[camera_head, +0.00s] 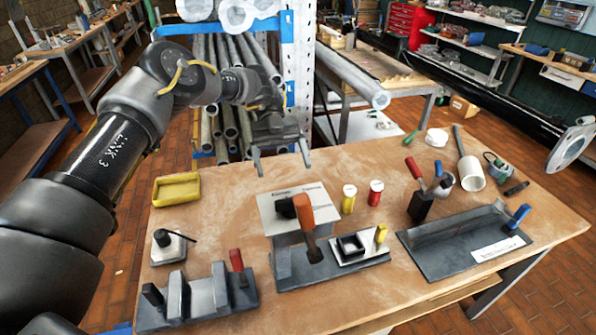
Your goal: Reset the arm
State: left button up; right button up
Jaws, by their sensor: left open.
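My left arm (110,145) comes in from the left and reaches over the back of the workbench. My left gripper (281,164) is open and empty, its two fingers pointing down and spread apart. It hangs above the far edge of the bench, behind a white labelled plate (275,213). I see nothing between the fingers. My right gripper is not in view.
The wooden bench (215,225) holds a yellow tray (176,189), a dark fixture with an orange-handled tool (304,212), a yellow canister (348,201), a red canister (375,194) and a flat dark tray (462,240). A pipe rack (292,70) stands close behind the gripper.

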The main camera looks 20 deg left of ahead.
pick_arm(q)
jog(key=shift+w+a+r, duration=0.35)
jog(key=shift+w, duration=0.05)
